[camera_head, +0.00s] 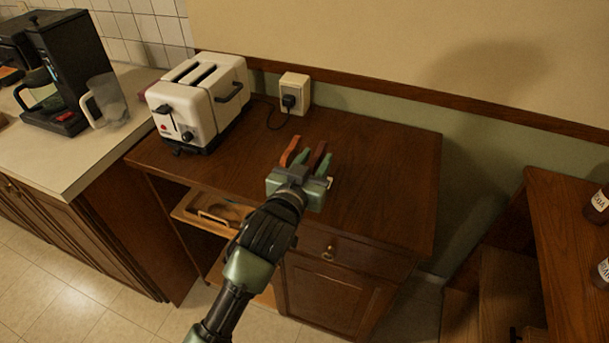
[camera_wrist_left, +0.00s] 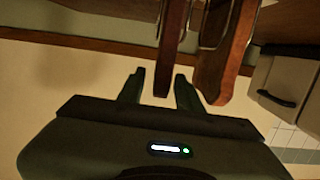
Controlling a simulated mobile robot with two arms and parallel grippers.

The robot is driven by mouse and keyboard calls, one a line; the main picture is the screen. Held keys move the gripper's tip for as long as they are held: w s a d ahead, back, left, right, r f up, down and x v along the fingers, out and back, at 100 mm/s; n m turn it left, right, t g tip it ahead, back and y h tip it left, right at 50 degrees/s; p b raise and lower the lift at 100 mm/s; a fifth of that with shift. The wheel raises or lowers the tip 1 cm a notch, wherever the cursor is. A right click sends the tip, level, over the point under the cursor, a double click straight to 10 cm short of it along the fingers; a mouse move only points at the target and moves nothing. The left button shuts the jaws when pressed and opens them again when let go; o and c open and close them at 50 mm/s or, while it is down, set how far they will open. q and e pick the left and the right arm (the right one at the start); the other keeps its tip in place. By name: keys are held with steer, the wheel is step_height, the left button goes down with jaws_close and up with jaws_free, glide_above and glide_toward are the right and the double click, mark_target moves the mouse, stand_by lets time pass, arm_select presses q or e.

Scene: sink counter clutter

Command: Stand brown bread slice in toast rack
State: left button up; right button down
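A dark brown bread slice (camera_head: 317,153) stands on edge above the wooden counter, between the two fingers of my left gripper (camera_head: 312,162). In the left wrist view the slice (camera_wrist_left: 164,75) shows between the fingertips (camera_wrist_left: 158,88), with narrow gaps beside it, so the gripper looks open around it. A second, more orange-brown slice (camera_head: 289,151) stands beside it, outside the fingers; it also shows in the left wrist view (camera_wrist_left: 222,65). Metal loops of the toast rack (camera_wrist_left: 210,25) show by the slices; most of the rack is hidden. My right gripper is not in view.
A white toaster (camera_head: 203,103) stands at the counter's back left, near a wall socket (camera_head: 294,92). The wooden counter (camera_head: 385,180) is clear to the right of my gripper. A coffee machine (camera_head: 70,70) and a clear jug (camera_head: 106,100) stand on the left worktop.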

arm_select(q)
steer(key=v, duration=1)
steer(key=shift+b, duration=0.45)
steer(key=s+a+f+n+g+y, duration=0.1)
steer(key=s+a+f+g+y, duration=0.15)
steer(key=s+a+f, duration=0.35)
steer(key=s+a+f+g+y, duration=0.1)
steer(key=s+a+f+g, duration=0.15)
steer(key=f, duration=0.55)
steer(key=s+a+f+g+y, duration=0.1)
steer(key=s+a+f+g, duration=0.3)
steer(key=s, duration=0.4)
steer(key=s+a+f+g, duration=0.3)
steer(key=s+a+f, duration=0.15)
steer(key=s, duration=0.35)
step_height(320, 180, down, 26)
steer(key=g, duration=0.1)
steer(key=s+a+f+g, duration=0.1)
steer(key=s+a+f, duration=0.2)
steer(key=s+f, duration=1.3)
steer(key=shift+s, duration=0.7)
